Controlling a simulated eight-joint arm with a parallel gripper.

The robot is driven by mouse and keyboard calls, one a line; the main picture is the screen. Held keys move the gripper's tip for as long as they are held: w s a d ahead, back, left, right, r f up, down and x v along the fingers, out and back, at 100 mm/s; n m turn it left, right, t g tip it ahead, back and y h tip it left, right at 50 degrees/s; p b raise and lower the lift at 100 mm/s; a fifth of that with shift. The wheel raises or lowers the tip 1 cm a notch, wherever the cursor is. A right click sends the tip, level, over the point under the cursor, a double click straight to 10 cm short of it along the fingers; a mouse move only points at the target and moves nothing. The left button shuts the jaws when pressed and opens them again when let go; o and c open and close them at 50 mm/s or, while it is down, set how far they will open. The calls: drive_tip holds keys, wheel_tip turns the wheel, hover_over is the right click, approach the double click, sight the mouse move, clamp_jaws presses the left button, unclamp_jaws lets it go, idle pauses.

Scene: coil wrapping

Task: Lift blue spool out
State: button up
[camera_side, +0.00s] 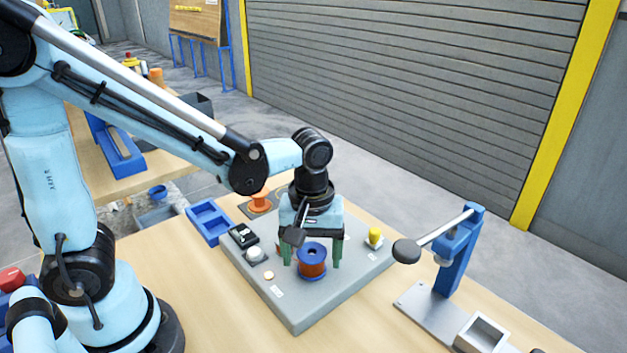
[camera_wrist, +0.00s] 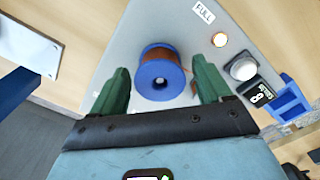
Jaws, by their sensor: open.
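The blue spool (camera_side: 312,255), with blue flanges and a copper-coloured winding, stands upright on the grey panel (camera_side: 300,312). In the wrist view the spool (camera_wrist: 161,78) shows from above, its blue top flange and dark centre hole facing me. My gripper (camera_side: 313,252) is open, with its green fingers on either side of the spool. In the wrist view the fingers of my gripper (camera_wrist: 160,92) show a gap to the spool on both sides. The spool's foot is partly hidden by its lower flange.
The panel carries a lit button (camera_wrist: 220,40), a white dome (camera_side: 255,255), a small display (camera_side: 243,236) and a yellow knob (camera_side: 375,236). A blue tray (camera_side: 209,222) lies at its left. A blue stand (camera_side: 458,250) with a lever and black knob (camera_side: 407,251) stands at the right.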

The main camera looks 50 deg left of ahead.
drive_tip(key=shift+f, duration=0.1)
drive_tip(key=c, duration=1)
drive_tip(key=shift+c, duration=0.2)
drive_tip(key=shift+r, duration=0.65)
wheel_tip(320, 180, up, 3)
drive_tip(key=shift+f, duration=0.15)
drive_tip(key=s+d+r, duration=0.7)
drive_tip(key=s+d, duration=0.1)
drive_tip(key=shift+d, duration=0.25)
